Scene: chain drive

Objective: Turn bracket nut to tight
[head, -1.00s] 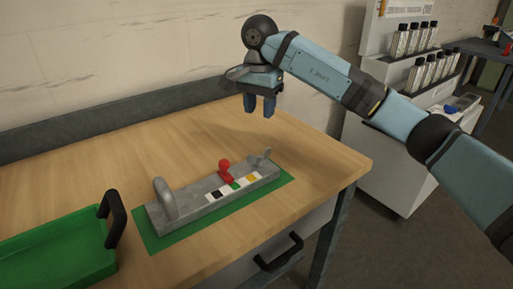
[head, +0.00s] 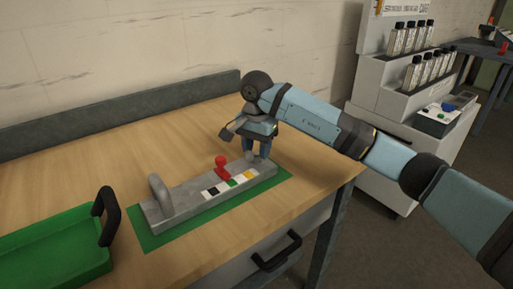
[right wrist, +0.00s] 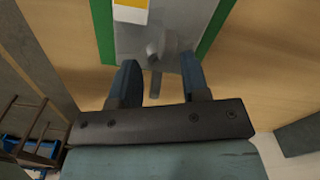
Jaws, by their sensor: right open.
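The grey bracket (head: 185,203) lies on a green mat (head: 150,241) on the wooden bench. Its grey nut with a short arm (right wrist: 157,52) shows in the right wrist view at the bracket's end. In the head view my right gripper (head: 257,154) largely hides the nut. My right gripper also shows in the right wrist view (right wrist: 160,64), open, with the nut between its two blue fingers and gaps on both sides. I cannot tell how far down the fingers reach. My left gripper is not in view.
A red knob (head: 221,165) and a strip of coloured squares (head: 231,184) sit on the bracket close to the gripper. A grey handle (head: 159,195) rises at its left end. A green tray (head: 52,256) with a black handle stands at left. The bench behind is clear.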

